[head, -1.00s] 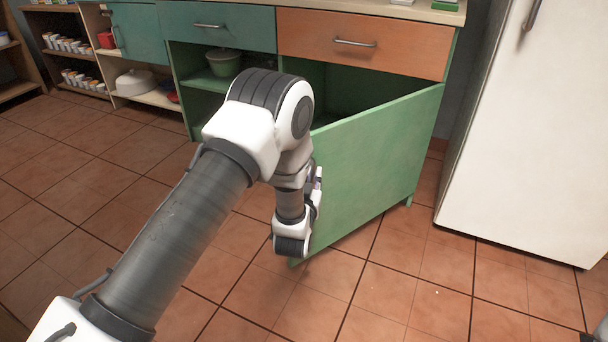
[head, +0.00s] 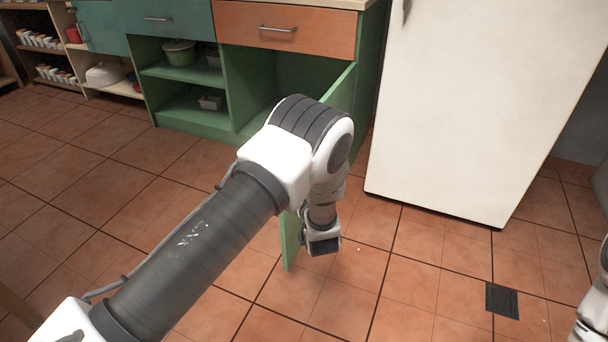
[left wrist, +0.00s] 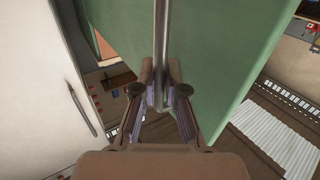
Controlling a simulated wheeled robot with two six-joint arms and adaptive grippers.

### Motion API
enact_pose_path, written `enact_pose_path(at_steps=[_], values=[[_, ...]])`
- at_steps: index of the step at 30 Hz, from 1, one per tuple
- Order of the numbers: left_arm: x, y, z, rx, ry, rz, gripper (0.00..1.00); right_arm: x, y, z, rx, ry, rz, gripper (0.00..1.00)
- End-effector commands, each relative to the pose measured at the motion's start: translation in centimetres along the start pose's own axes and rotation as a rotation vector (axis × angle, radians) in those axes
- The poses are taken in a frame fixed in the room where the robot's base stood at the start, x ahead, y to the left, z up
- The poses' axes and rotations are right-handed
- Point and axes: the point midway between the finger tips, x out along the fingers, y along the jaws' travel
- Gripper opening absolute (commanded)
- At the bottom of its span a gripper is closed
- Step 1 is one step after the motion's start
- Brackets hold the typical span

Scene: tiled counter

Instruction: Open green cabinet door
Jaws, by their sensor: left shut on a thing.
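The green cabinet door (head: 290,241) stands wide open, seen nearly edge-on in the head view and partly hidden by my left arm. Its green face also fills much of the left wrist view (left wrist: 225,60). A metal bar handle (left wrist: 161,35) runs along the door there. My left gripper (left wrist: 160,92) is shut on this handle. In the head view my left wrist is low beside the door, and the fingers are hidden. Only a piece of my right arm shows at the right edge; its gripper is out of view.
The green cabinet (head: 238,90) has an open interior with an orange drawer (head: 285,28) above. A white fridge (head: 470,100) stands to the right. Open shelves (head: 190,90) hold a green pot (head: 179,53). Tiled floor (head: 420,270) is clear in front, with a dark grate (head: 502,300).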

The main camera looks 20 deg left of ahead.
Motion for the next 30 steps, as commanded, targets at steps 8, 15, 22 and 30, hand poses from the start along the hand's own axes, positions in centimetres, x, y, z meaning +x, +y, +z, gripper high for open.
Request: enact_pose_path(at_steps=[8, 15, 22, 30], values=[[0.1, 0.1, -0.1, -0.002, 0.003, 0.0, 0.0, 0.0, 0.0, 0.0, 0.0, 0.0, 0.0, 0.0], [0.1, 0.1, -0.1, -0.002, 0.003, 0.0, 0.37, 0.0, 0.0, 0.0, 0.0, 0.0, 0.0, 0.0], [-0.1, 0.1, -0.1, -0.001, 0.002, 0.0, 0.37, 0.0, 0.0, 0.0, 0.0, 0.0, 0.0, 0.0], [-4.4, 0.3, -0.1, 0.002, 0.001, 0.005, 0.37, 0.0, 0.0, 0.0, 0.0, 0.0, 0.0, 0.0]])
